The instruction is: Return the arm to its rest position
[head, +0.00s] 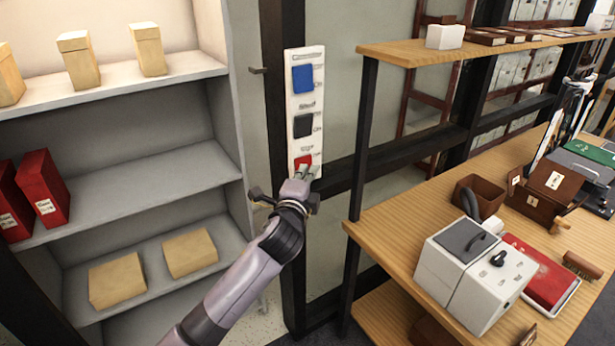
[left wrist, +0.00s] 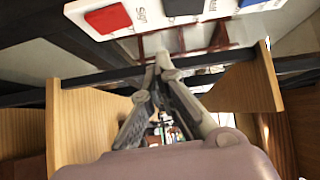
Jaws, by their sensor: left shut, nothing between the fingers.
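My left arm comes in from the bottom of the head view and reaches up to a white wall panel. My left gripper (head: 306,170) is at the panel's lower end, by the red square; I cannot tell from the head view whether it touches. In the left wrist view the gripper (left wrist: 160,62) is shut with its fingertips together and nothing between them. The white panel (head: 305,90) carries a blue square (head: 302,79), a black square (head: 303,125) and a red square (head: 302,161). The red square also shows in the left wrist view (left wrist: 108,18), above the fingertips. My right gripper is not in view.
A grey shelf unit (head: 130,195) with tan and red boxes stands at the left. A wooden desk (head: 400,225) at the right holds a white box-shaped device (head: 465,275), a red book (head: 548,280) and brown boxes. A dark post (head: 283,60) stands beside the panel.

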